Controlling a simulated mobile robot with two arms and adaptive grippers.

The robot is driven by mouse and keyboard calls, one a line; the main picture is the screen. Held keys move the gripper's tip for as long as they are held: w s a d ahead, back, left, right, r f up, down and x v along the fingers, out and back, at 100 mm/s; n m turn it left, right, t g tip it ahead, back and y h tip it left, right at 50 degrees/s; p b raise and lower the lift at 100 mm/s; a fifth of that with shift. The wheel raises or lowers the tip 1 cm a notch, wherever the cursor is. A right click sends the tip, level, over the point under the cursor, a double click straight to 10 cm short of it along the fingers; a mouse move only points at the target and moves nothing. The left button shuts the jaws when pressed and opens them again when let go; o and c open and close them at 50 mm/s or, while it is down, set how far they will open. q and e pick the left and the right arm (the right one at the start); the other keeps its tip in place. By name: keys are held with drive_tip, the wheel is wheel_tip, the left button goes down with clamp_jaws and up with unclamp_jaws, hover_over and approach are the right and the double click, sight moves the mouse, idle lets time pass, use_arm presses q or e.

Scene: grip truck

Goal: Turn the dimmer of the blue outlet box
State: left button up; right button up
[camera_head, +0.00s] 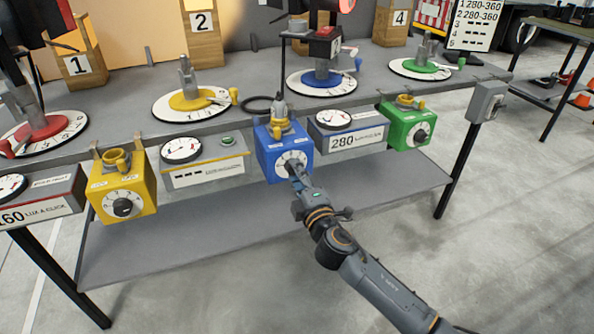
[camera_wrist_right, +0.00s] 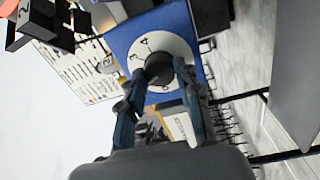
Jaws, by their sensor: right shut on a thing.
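The blue outlet box (camera_head: 270,158) hangs on the front edge of the table, near the middle of the head view. Its front carries a white round dial with numbers (camera_head: 284,158) and a dark dimmer knob at the centre. In the right wrist view the blue box (camera_wrist_right: 180,24) fills the upper middle, with the black dimmer knob (camera_wrist_right: 159,68) on the white dial. My right gripper (camera_head: 296,172) is at the dial, its two fingers on either side of the knob, shut on it. The fingers (camera_wrist_right: 158,82) partly cover the dial's lower part. My left gripper is not in view.
A yellow box (camera_head: 136,196) and a green box (camera_head: 398,137) with similar dials hang along the same edge. Meters stand between them, one reading 280 (camera_head: 350,139). A lower shelf (camera_head: 190,240) lies below. Open floor is in front.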

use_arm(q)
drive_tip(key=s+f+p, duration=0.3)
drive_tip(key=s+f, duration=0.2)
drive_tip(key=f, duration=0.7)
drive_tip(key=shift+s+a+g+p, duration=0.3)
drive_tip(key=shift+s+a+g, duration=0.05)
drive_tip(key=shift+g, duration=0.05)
use_arm(e)
drive_tip(key=shift+f+n+y, duration=0.1)
drive_tip(key=shift+n+y, duration=0.15)
drive_tip(key=shift+n, duration=2.5)
drive_tip(key=shift+f+n+y, duration=0.1)
drive_tip(key=shift+n+y, duration=0.15)
drive_tip(key=shift+n, duration=2.5)
drive_tip(key=o, duration=1.2)
drive_tip(key=shift+r, duration=0.1)
drive_tip(key=shift+c, duration=0.2)
drive_tip(key=shift+d, duration=0.1)
drive_tip(key=r+v, duration=0.1)
drive_tip(key=v, duration=1.1)
drive_tip(key=shift+f, duration=0.3)
